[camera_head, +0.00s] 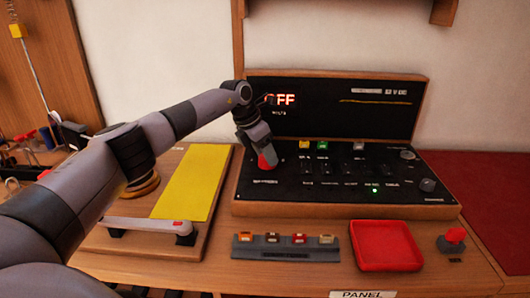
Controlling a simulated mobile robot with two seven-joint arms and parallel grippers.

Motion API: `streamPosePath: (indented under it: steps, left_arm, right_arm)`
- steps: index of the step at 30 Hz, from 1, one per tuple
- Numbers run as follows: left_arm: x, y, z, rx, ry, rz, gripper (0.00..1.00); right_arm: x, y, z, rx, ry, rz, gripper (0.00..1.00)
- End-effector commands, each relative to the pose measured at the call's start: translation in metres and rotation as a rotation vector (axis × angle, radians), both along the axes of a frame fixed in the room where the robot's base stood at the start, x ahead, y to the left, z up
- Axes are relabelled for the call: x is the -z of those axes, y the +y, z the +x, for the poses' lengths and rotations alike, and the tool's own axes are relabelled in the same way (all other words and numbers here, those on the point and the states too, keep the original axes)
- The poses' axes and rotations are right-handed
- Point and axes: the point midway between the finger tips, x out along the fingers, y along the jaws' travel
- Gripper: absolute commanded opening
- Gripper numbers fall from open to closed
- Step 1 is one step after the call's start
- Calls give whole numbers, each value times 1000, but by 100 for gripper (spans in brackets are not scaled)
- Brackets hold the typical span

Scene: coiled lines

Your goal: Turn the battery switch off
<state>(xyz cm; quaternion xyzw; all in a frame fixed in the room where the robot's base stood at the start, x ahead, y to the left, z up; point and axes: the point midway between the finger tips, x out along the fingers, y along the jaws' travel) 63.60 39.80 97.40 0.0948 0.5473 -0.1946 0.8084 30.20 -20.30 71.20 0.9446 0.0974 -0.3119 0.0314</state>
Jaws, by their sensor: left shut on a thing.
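The black control panel (330,190) in a wooden frame stands at the back of the wooden table. My left arm comes in from the left, and my left gripper (264,152) points down at the panel's left end. It is shut on a red knob (267,162), which I take to be the battery switch; the fingers hide much of it and its exact turn cannot be told. The display (281,99) behind shows lit letters that read "OFF", the first partly covered by my arm. My right gripper is not in view.
A red tray (386,245), a grey holder (286,247) with several coloured pieces and a small red-topped knob (453,240) sit in front of the panel. A yellow sheet (195,182) and a grey-handled bar (146,226) lie left. A green light (375,191) glows on the panel.

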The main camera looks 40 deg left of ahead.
Motion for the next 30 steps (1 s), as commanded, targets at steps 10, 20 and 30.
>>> streamPosePath:
  steps: [10,20,30]
  left_arm:
    - [0,-1,0,1,2,0,76]
    - [-19,5,-6,0,-3,1,76]
    - [-62,14,-22,0,-1,0,76]
  right_arm:
    - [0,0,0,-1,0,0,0]
    - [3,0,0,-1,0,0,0]
    - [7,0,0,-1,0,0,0]
